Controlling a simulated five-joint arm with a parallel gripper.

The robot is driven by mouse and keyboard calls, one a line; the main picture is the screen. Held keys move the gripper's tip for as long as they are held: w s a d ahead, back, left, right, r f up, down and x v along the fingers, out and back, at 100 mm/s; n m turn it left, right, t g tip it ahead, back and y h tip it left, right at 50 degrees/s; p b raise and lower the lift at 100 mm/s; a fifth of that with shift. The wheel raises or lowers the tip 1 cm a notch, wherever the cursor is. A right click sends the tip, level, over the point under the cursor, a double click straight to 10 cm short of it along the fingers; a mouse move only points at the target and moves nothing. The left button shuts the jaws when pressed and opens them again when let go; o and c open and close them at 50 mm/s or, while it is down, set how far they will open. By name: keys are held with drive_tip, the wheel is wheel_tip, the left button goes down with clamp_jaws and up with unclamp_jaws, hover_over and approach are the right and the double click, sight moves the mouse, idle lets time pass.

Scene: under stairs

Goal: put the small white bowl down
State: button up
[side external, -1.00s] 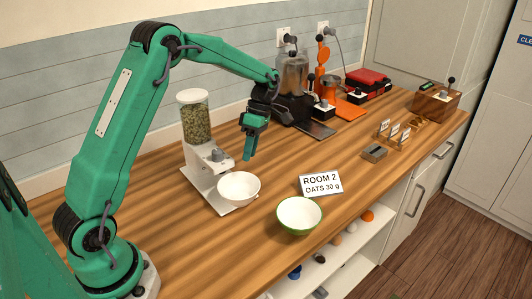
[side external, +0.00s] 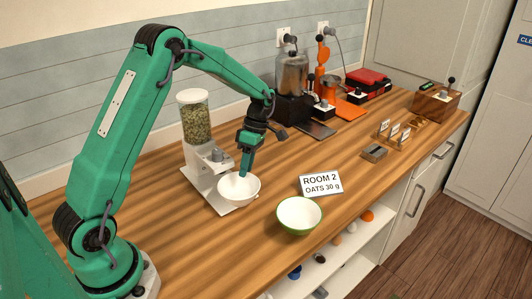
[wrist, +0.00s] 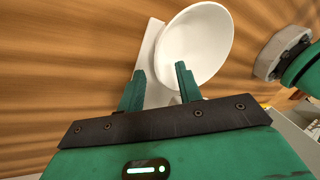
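The small white bowl (side external: 240,191) stands upright on the white base plate of the grain dispenser (side external: 195,120). It also shows in the wrist view (wrist: 200,45), empty. My gripper (side external: 243,172) is lowered at the bowl's back rim. In the wrist view my gripper (wrist: 160,72) has its two fingers apart. The right finger overlaps the bowl's near rim and the left finger lies outside it, over the plate. Nothing is clamped between them. I cannot tell whether a finger touches the bowl.
A green-rimmed bowl (side external: 299,215) stands at the counter's front edge, beside a card (side external: 321,183) reading "ROOM 2 OATS 30 g". A blender (side external: 291,85), an orange device (side external: 330,95) and a red box (side external: 368,80) stand at the back. Bare wood lies right of the card.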

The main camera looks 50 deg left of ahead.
sight(239, 193)
drive_tip(key=shift+x, duration=1.45)
drive_tip(key=shift+c, duration=0.4)
clamp_jaws()
